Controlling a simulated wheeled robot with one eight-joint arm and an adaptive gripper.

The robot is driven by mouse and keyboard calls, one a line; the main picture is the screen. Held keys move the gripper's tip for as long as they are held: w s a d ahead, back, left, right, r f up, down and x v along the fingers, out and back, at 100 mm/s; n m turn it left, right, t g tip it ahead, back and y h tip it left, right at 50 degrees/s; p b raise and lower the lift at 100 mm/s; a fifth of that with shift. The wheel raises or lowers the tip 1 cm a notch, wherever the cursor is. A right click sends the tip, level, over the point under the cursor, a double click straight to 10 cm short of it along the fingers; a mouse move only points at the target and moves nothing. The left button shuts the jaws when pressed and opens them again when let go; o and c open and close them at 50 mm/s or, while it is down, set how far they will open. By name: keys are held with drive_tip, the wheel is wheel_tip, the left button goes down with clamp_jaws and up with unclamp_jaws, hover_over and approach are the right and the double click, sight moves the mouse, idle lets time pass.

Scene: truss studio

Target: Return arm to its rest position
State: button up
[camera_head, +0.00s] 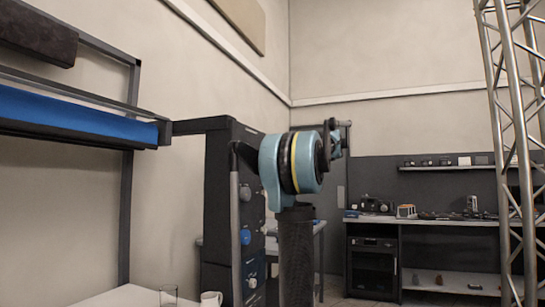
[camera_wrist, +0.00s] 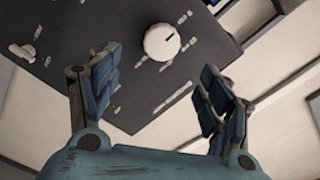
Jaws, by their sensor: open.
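My gripper (camera_wrist: 161,64) shows in the wrist view with its two blue-padded fingers spread wide apart. Nothing is between the fingers. Beyond the fingertips is a dark, scuffed panel (camera_wrist: 95,20) with a round white knob (camera_wrist: 162,42); I cannot tell how far off it is. In the head view my arm (camera_head: 295,250) rises at the middle, with a teal joint at its top. A small dark and teal part sticks out behind that joint; my fingers cannot be made out there.
A tall dark cabinet (camera_head: 218,200) stands just left of my arm. A blue-topped shelf (camera_head: 75,110) is at left, above a white surface with a mug (camera_head: 211,299) and a glass (camera_head: 168,296). A workbench (camera_head: 450,221) is at back right, behind a metal truss (camera_head: 500,110).

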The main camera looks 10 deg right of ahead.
drive_tip(key=s+a+f+g+h, duration=0.2)
drive_tip(key=s+a+f, duration=0.35)
drive_tip(key=f, duration=0.55)
drive_tip(key=s+a+f+g+h, duration=0.2)
drive_tip(key=s+a+f, duration=0.35)
drive_tip(key=f, duration=0.55)
drive_tip(key=s+a+f+g+h, duration=0.2)
drive_tip(key=s+a+f, duration=0.3)
drive_tip(key=f, duration=0.5)
drive_tip(key=s+d+f+h, duration=0.2)
drive_tip(key=s+f, duration=0.5)
drive_tip(key=f, duration=0.4)
drive_tip(key=s+d+f+g+h, duration=0.1)
drive_tip(key=s+d+f+h, duration=0.1)
drive_tip(key=s+f, duration=0.5)
drive_tip(key=s+d+f+n+g+h, duration=0.1)
drive_tip(key=s+d+f+h, duration=0.2)
drive_tip(key=s+f, duration=0.4)
wheel_tip(320, 180, down, 8)
drive_tip(key=shift+s+r+h, duration=0.2)
drive_tip(key=shift+s+h, duration=0.15)
drive_tip(key=shift+h, duration=0.45)
drive_tip(key=shift+w+f, duration=0.2)
drive_tip(key=shift+w, duration=0.25)
